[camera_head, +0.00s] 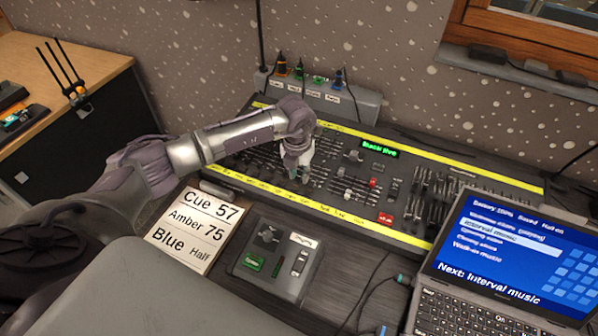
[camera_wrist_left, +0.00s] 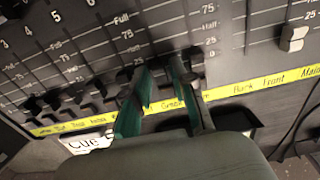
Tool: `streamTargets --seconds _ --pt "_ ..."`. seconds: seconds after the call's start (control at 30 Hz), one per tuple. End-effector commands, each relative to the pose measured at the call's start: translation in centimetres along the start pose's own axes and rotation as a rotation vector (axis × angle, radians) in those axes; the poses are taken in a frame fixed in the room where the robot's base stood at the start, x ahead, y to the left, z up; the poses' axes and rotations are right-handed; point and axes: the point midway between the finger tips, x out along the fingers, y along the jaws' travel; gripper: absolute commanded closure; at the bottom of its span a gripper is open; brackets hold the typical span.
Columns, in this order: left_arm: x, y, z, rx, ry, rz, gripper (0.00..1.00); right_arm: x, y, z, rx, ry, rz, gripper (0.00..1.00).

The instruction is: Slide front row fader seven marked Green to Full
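The lighting desk (camera_head: 455,178) has rows of faders, and my left gripper (camera_head: 300,172) is down at its front row, by the yellow label strip (camera_head: 345,216). In the left wrist view my left gripper (camera_wrist_left: 162,95) has its two teal fingers apart, over the low end of the fader tracks. The word Green (camera_wrist_left: 172,104) shows partly on the yellow strip between the fingers. A dark fader cap (camera_wrist_left: 196,55) sits beside the right finger, near the 0 mark. The cap between the fingers is mostly hidden, so contact cannot be told. My right gripper is not in view.
A row of dark caps (camera_wrist_left: 75,98) lies left of the fingers, and a white cap (camera_wrist_left: 293,37) stands to the right. A cue card (camera_head: 194,229), a small button box (camera_head: 275,259) and a laptop (camera_head: 500,260) lie in front of the desk.

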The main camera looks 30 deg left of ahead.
Motion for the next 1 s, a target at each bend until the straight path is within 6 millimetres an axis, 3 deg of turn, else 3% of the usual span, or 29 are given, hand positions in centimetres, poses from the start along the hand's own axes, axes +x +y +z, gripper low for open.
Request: streamTargets --seconds 0.03,0.13,0.37,1.0 --pt "0.0 0.0 0.0 0.000 0.000 0.000 0.86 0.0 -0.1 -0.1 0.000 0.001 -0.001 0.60" --pt "0.0 0.0 0.0 0.000 0.000 0.000 1.00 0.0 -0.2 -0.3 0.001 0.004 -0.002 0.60" --pt "0.1 0.0 0.2 0.000 -0.001 0.000 1.00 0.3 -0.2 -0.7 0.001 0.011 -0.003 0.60" --pt "0.2 0.0 3.5 -0.001 -0.002 0.000 1.00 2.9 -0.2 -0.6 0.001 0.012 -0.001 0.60"
